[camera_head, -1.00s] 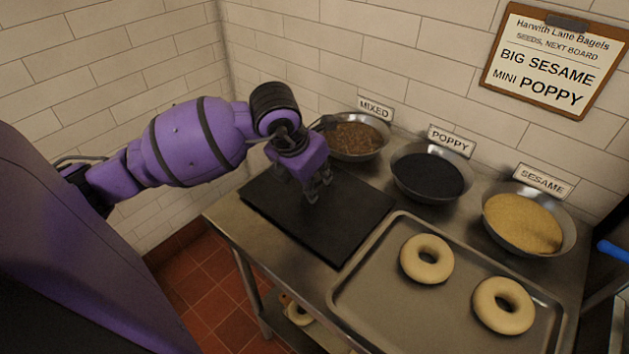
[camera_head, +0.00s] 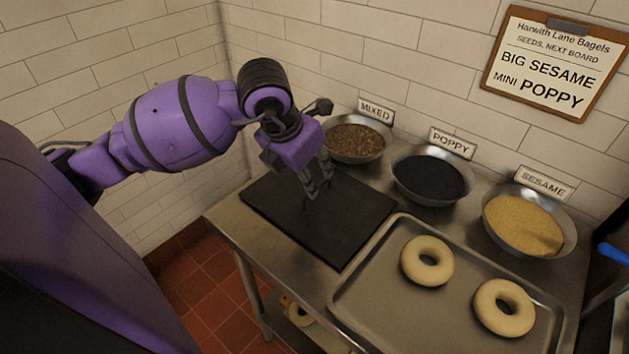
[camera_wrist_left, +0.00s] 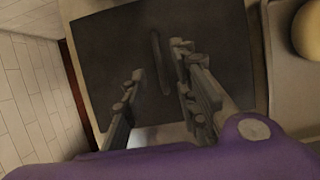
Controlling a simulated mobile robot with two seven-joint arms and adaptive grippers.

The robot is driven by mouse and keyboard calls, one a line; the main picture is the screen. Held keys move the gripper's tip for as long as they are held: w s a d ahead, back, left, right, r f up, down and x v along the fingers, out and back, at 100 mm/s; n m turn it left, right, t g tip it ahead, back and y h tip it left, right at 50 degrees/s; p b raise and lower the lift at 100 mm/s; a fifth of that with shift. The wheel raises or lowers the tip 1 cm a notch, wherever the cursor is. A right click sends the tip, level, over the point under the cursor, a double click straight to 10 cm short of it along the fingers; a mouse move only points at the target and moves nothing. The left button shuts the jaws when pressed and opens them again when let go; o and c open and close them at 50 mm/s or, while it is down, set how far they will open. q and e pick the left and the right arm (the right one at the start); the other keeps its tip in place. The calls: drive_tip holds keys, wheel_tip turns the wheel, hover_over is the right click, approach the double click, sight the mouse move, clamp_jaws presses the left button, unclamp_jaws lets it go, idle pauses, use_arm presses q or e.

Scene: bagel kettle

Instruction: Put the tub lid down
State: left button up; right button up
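The tub lid, a flat black square (camera_head: 340,230), lies on the steel counter at the left of the tray. In the left wrist view the lid (camera_wrist_left: 110,40) fills the middle, with a slim dark handle (camera_wrist_left: 160,68) on it. My left gripper (camera_head: 320,181) is above the lid. In the left wrist view its fingers (camera_wrist_left: 158,62) are spread apart with nothing gripped, and the handle shows in the gap between them. I cannot tell how far the fingertips are above the handle. My right gripper is not in view.
Bowls of mixed seeds (camera_head: 355,140), poppy (camera_head: 430,176) and sesame (camera_head: 523,222) stand along the back wall. A metal tray (camera_head: 385,318) with two bagels (camera_head: 427,261) lies right of the lid. A clipboard sign (camera_head: 553,62) hangs on the wall.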

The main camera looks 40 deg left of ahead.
use_arm(q)
drive_tip(key=v, duration=0.7)
idle(1.3)
